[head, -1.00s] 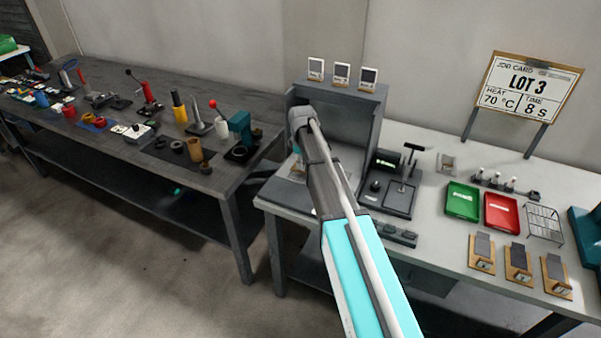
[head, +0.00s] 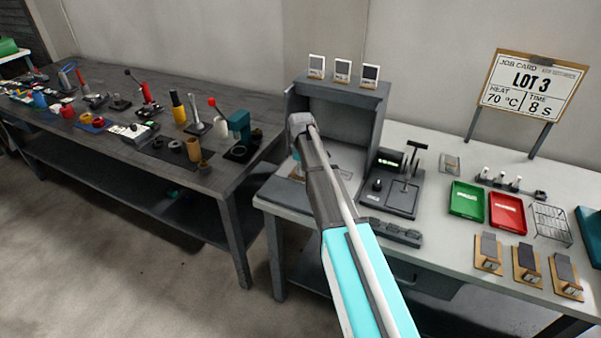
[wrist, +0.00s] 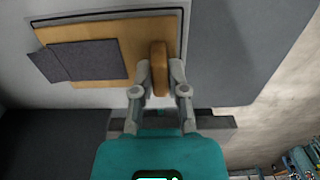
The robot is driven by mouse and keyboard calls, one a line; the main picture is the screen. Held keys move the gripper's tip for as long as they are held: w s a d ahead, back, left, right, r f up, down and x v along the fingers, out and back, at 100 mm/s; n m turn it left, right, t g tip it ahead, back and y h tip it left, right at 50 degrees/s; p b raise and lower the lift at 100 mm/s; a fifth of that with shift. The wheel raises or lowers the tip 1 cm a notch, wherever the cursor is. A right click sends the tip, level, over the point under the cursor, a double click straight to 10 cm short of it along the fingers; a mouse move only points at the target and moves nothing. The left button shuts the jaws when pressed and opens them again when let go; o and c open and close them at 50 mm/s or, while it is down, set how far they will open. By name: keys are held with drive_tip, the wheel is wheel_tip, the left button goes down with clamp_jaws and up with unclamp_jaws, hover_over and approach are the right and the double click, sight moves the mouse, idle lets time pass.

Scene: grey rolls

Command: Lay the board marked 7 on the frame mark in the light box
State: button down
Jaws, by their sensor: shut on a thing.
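In the wrist view my gripper (wrist: 160,80) is shut on the upright wooden grip of a tan board (wrist: 98,83). A dark grey two-part piece lies on the board, its left part at an angle. No number on the board can be read here. The black line of the frame mark (wrist: 110,14) shows along the board's far and right edges; the board looks slightly turned against it. I cannot tell whether the board touches the floor. In the head view the light box (head: 345,115) is the grey open-fronted box; my arm hides most of the gripper and board.
Three small cards stand on the light box (head: 342,70). Right of it are a dark device (head: 392,190), a green tray (head: 467,200), a red tray (head: 507,213) and a wire rack (head: 551,223). Three similar boards (head: 526,264) lie at the front right. A job card (head: 531,88) stands behind.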

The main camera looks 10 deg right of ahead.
drive_tip(key=shift+f, duration=0.1)
drive_tip(key=c, duration=1.1)
unclamp_jaws()
drive_tip(key=o, duration=0.4)
drive_tip(key=shift+o, duration=0.2)
wheel_tip(320, 180, up, 12)
drive_tip(key=p, duration=1.2)
drive_tip(key=s+m, duration=1)
drive_tip(key=s, duration=1.9)
drive_tip(key=shift+s+m, duration=0.15)
drive_tip(key=shift+m, duration=0.25)
